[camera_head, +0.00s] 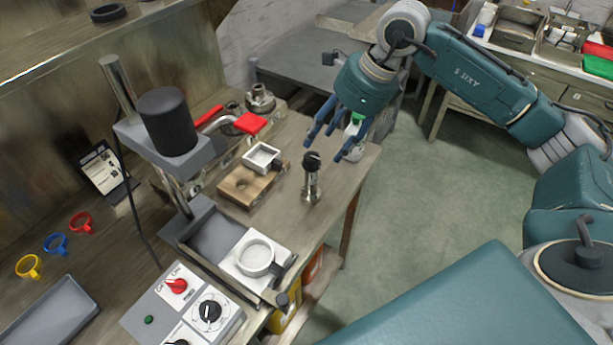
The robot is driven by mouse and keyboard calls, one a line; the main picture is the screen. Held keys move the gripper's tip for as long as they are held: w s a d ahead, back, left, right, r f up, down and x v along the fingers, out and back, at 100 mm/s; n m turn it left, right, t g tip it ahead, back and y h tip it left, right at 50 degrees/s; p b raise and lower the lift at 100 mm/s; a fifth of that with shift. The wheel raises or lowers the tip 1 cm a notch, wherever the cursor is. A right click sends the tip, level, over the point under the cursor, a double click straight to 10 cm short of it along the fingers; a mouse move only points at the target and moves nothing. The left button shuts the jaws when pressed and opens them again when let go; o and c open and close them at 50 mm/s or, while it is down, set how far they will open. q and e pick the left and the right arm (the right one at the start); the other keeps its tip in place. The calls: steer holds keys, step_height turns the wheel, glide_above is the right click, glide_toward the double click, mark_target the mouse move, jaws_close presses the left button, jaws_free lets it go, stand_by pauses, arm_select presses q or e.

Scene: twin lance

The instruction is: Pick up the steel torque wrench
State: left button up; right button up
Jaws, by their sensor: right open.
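I cannot clearly pick out a torque wrench. An upright steel tool with a black knob (311,180) stands near the bench's right edge. A bent silver bar beside a red block (250,123) lies farther back; I cannot tell whether either is the wrench. My right gripper (335,138) is open, its blue fingers pointing down above the bench's far right end, behind and right of the upright tool and apart from it. A green and white item (356,125) shows partly behind its fingers. My left gripper is not in view.
The wooden block (240,186) and white square dish (262,157) lie left of the upright tool. A press with a black cylinder (168,122) stands on the left. A control box (185,310) is at the front. Green floor (430,200) lies open to the right.

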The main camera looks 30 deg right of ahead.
mark_target(315, 157)
steer(key=f, duration=0.1)
steer(key=a+f, duration=0.1)
steer(key=shift+f+p, duration=0.3)
steer(key=shift+f, duration=0.05)
steer(key=p+x, duration=0.1)
steer(key=x, duration=0.1)
steer(key=p+x, duration=0.1)
steer(key=x, duration=0.1)
steer(key=shift+w+a, duration=0.1)
steer(key=shift+w, duration=0.25)
steer(key=shift+w+a+f+p, duration=0.1)
steer(key=shift+a+f+p, duration=0.05)
steer(key=shift+f+p, duration=0.2)
steer(key=shift+w+f, duration=0.1)
steer(key=shift+f, duration=0.2)
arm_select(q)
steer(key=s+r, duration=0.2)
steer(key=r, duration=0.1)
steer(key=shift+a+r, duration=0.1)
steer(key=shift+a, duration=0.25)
arm_select(e)
steer(key=shift+r, duration=0.15)
jaws_close()
